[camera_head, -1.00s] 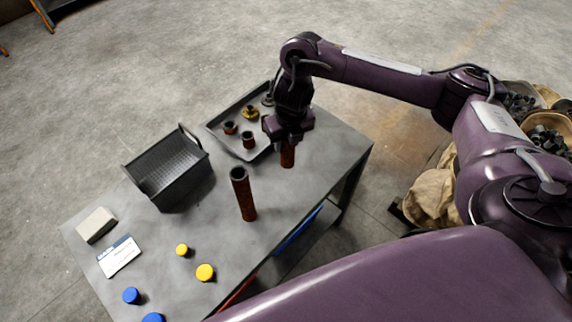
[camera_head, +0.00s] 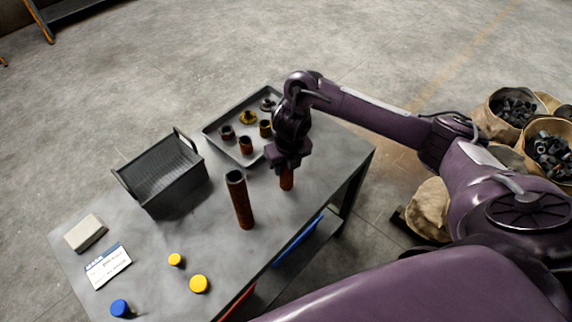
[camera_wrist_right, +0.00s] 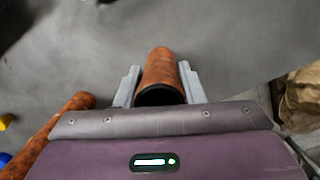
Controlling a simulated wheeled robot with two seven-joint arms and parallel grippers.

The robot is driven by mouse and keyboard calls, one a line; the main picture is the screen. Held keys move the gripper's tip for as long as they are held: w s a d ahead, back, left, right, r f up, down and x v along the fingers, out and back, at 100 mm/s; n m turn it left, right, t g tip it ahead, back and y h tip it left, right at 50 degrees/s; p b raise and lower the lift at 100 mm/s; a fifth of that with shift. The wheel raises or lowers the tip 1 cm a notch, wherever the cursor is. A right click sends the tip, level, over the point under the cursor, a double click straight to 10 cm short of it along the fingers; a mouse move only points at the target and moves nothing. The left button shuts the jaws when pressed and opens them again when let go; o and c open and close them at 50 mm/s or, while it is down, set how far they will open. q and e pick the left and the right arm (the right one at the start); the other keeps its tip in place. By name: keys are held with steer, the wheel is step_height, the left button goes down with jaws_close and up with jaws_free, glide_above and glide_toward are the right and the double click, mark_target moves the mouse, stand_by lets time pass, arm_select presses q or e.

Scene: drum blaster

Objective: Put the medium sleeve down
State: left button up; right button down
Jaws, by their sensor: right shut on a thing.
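The medium sleeve (camera_head: 287,181) is a rust-brown tube, held upright below my right gripper (camera_head: 287,168). In the right wrist view the sleeve (camera_wrist_right: 161,67) sits between the two grey fingers of the gripper (camera_wrist_right: 160,86), which is shut on it. Its lower end is at or just above the grey table (camera_head: 320,165); I cannot tell whether it touches. A taller rust-brown sleeve (camera_head: 240,200) stands upright on the table, to the left and apart from it. It also shows at the left of the right wrist view (camera_wrist_right: 62,120). My left gripper is not in view.
A grey tray (camera_head: 222,152) with several small sleeves and fittings lies behind the gripper. A black basket (camera_head: 165,180) stands left of the tall sleeve. Yellow caps (camera_head: 199,284), a blue cap (camera_head: 120,308), a card (camera_head: 108,265) and a pale block (camera_head: 86,232) lie front left. The right table corner is clear.

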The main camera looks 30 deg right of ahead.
steer(key=shift+f, duration=0.15)
steer(key=c, duration=0.9)
jaws_free()
steer(key=shift+c, duration=0.2)
steer(key=r+p, duration=0.2)
steer(key=r, duration=0.2)
steer(key=s+r+p, duration=0.1)
steer(key=r+p, duration=0.1)
steer(key=r, duration=0.2)
steer(key=s+r+p, duration=0.1)
steer(key=r+p, duration=0.1)
steer(key=r, duration=0.2)
steer(key=shift+r, duration=0.1)
